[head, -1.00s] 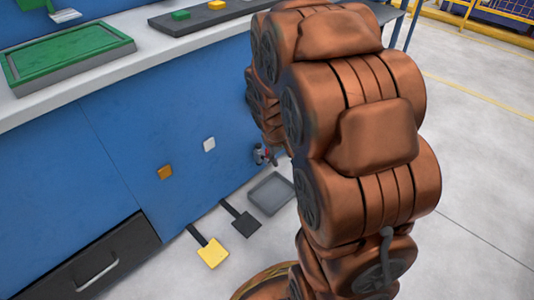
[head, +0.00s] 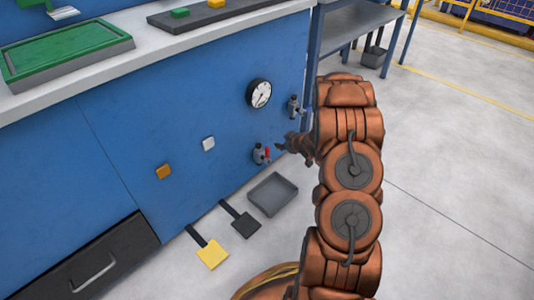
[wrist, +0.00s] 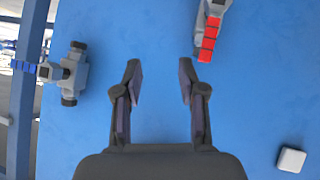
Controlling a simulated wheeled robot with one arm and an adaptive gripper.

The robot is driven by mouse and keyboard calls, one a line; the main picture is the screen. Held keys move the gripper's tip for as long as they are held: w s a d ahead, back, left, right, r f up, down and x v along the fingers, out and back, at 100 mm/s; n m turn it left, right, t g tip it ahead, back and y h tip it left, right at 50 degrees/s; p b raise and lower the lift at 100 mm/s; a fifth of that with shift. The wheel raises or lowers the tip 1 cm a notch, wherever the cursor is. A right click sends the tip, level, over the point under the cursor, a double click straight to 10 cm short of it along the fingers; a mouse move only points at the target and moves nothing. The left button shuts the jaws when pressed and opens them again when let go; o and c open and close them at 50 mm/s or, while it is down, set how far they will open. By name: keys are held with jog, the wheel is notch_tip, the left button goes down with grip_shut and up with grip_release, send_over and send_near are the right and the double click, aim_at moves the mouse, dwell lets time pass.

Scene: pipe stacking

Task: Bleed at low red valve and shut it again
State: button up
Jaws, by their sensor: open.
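The low red valve (head: 261,154) has a grey body and a red handle, and it sits low on the blue cabinet front. In the wrist view its red handle (wrist: 209,38) is at the top, right of centre, beyond the fingertips. My gripper (head: 283,148) is just to the right of the valve in the head view. In the wrist view my gripper (wrist: 159,82) is open and empty, its fingers pointing toward the blue panel. The fingers are apart from the red handle. Part of the valve body is cut off by the wrist view's top edge.
A second valve with a blue handle (head: 294,106) is higher on the right; it also shows in the wrist view (wrist: 70,72). A gauge (head: 259,93), a white square (head: 208,143) and an orange square (head: 165,171) are on the panel. A grey tray (head: 273,207) lies below, beside black and yellow pedals (head: 212,254).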

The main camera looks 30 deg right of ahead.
aim_at(268, 153)
jog(key=s+a+f+t+y+b, duration=0.1)
jog(key=s+a+f+t+y, duration=0.2)
jog(key=a+f+t+y, duration=0.25)
jog(key=shift+t+h, duration=0.35)
jog(key=shift+t, duration=0.3)
jog(key=w, duration=0.1)
jog(key=w+b, duration=0.1)
jog(key=w, duration=0.1)
jog(key=w+b, duration=0.1)
jog(key=w, duration=0.1)
jog(key=shift+w+d+f, duration=0.2)
jog(key=shift+d+f, duration=0.05)
jog(key=shift+f, duration=0.05)
jog(key=shift+x, duration=0.8)
jog(key=shift+r, duration=0.15)
grip_shut()
